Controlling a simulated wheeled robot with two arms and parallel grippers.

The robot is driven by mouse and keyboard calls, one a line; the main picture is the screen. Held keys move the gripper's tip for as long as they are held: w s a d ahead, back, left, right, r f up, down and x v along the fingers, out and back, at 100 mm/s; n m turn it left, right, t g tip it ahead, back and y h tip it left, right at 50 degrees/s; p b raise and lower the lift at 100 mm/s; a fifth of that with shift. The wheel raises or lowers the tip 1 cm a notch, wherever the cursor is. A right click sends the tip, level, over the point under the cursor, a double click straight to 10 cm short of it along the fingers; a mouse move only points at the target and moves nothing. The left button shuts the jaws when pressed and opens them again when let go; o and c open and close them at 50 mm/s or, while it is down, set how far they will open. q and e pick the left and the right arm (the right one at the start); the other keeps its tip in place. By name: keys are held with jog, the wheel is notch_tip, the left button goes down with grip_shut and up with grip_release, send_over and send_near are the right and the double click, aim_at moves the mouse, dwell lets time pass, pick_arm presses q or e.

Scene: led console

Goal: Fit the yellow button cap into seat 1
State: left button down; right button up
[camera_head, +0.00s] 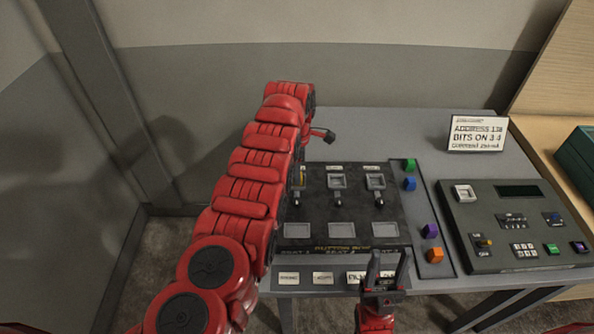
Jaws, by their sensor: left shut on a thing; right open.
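A narrow yellow sliver, which looks like part of the yellow button cap (303,175), shows beside my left forearm at the left column of the dark console panel (322,207). My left gripper (322,134) is at the far end of the red arm, over the panel's back-left part. Its fingers are mostly hidden by the arm; it is shut on what seems to be the cap. I cannot tell how the cap sits against seat 1, which is partly hidden. My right gripper (386,271) is open and empty at the panel's front edge, fingers pointing away.
Green (410,165), blue (410,183), purple (430,230) and orange (434,255) caps lie on a strip right of the panel. A green-grey control box (515,262) stands further right, with a sign (477,134) behind it. The table's back (390,125) is clear.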

pick_arm(q)
jog(key=shift+c, duration=2.3)
grip_release()
notch_tip(320, 180, up, 8)
jog(key=shift+a+r+b, duration=0.1)
jog(key=shift+r+b, duration=0.05)
jog(key=shift+b, duration=1.1)
notch_tip(320, 180, up, 9)
jog(key=p, duration=0.8)
